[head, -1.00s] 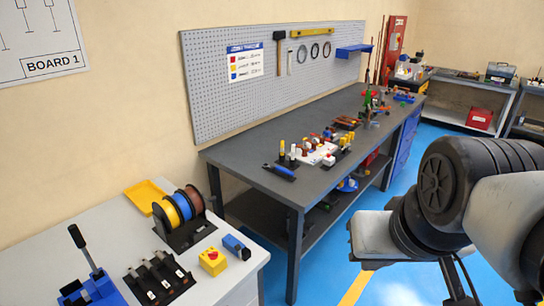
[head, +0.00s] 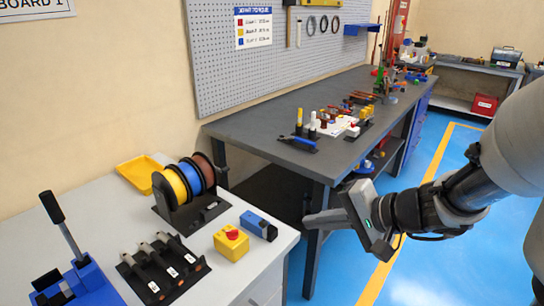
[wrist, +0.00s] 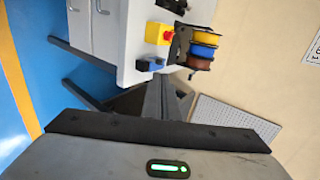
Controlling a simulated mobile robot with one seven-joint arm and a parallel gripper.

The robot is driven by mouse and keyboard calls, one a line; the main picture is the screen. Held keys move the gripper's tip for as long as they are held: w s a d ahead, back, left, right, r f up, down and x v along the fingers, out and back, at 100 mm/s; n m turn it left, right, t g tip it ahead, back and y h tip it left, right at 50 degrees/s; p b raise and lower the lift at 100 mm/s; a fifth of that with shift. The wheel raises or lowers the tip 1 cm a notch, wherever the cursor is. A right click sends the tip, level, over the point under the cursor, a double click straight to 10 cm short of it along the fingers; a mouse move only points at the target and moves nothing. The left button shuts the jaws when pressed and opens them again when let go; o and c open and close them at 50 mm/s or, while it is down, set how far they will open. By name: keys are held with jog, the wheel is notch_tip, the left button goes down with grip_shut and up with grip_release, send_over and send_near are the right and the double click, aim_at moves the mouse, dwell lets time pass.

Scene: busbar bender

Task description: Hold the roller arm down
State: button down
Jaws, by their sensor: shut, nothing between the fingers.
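A blue bench tool (head: 75,285) with an upright, slightly tilted black-handled lever (head: 62,224) stands at the lower left of the head view, partly cut off by the frame. I cannot tell for sure whether this lever is the roller arm. My gripper (head: 308,219) is shut and empty, pointing left in the air beyond the right edge of the light-grey table. It is well apart from the blue tool. In the wrist view my shut fingers (wrist: 155,82) show at the centre; the blue tool is not clearly visible there.
The light-grey table (head: 105,195) also holds a yellow tray (head: 137,172), wire spools (head: 187,183), a black rack (head: 160,270), a yellow box with a red knob (head: 231,240) and a blue block (head: 259,225). A dark workbench (head: 240,127) with several tools stands behind. Blue floor lies right.

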jog(key=shift+w+d+f, duration=0.1)
jog(key=shift+w+f, duration=0.2)
jog(key=shift+w, duration=0.2)
jog(key=shift+f, duration=0.1)
jog(key=b, duration=0.3)
send_near(265, 223)
jog(key=x, duration=0.6)
jog(key=shift+f, duration=0.25)
jog(key=shift+w+r+p, duration=0.1)
jog(key=shift+r+p, duration=0.05)
jog(key=shift+p, duration=0.15)
